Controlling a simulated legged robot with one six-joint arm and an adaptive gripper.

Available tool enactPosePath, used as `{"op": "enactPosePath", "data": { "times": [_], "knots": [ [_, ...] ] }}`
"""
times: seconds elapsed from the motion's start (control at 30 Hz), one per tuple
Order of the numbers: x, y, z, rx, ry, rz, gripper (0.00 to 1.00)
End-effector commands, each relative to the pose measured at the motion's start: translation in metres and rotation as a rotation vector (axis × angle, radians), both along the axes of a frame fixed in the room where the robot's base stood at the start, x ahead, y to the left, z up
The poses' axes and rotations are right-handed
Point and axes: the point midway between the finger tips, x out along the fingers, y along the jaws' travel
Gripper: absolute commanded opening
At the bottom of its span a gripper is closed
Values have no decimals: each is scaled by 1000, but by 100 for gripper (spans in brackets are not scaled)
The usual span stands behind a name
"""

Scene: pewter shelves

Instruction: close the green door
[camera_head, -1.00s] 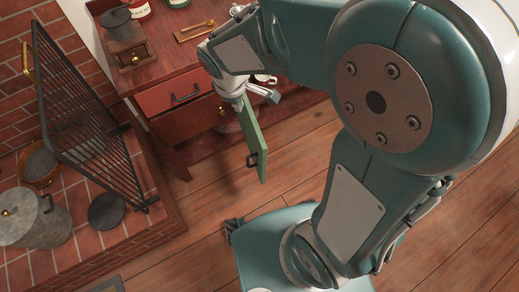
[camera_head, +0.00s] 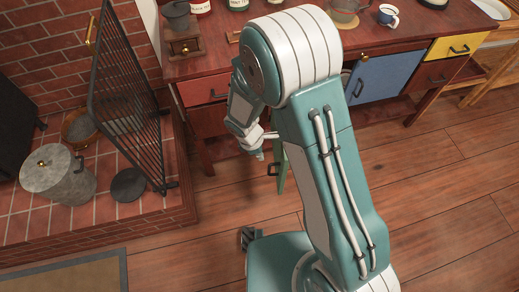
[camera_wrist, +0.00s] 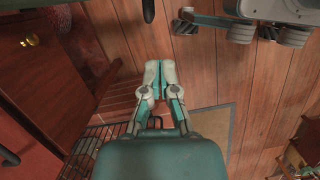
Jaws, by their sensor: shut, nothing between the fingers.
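The green door (camera_head: 281,181) stands open below the wooden counter, jutting out over the floor. My arm hides much of it. Its black handle (camera_head: 273,169) faces left. My gripper (camera_head: 260,155) is shut and empty, pointing down just left of the door, near the handle. I cannot tell whether it touches the door. In the wrist view my gripper (camera_wrist: 159,66) has its fingertips together with nothing between them. A dark handle (camera_wrist: 148,10) shows at the top edge there, apart from the fingertips.
A red drawer (camera_head: 205,90) and a blue door (camera_head: 384,78) sit in the counter front. A black fire screen (camera_head: 127,100) and a lidded grey pot (camera_head: 58,177) stand on the brick hearth at left. The wooden floor (camera_head: 440,190) at right is clear.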

Motion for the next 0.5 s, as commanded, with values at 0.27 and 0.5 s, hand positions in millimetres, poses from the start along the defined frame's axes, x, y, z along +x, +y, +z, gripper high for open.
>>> {"op": "enactPosePath", "data": {
  "times": [0.27, 0.5],
  "knots": [
    [0, -13, -51, -3, 4, -1, 0],
    [4, -46, -47, -1, 0, -5, 0]
  ]
}}
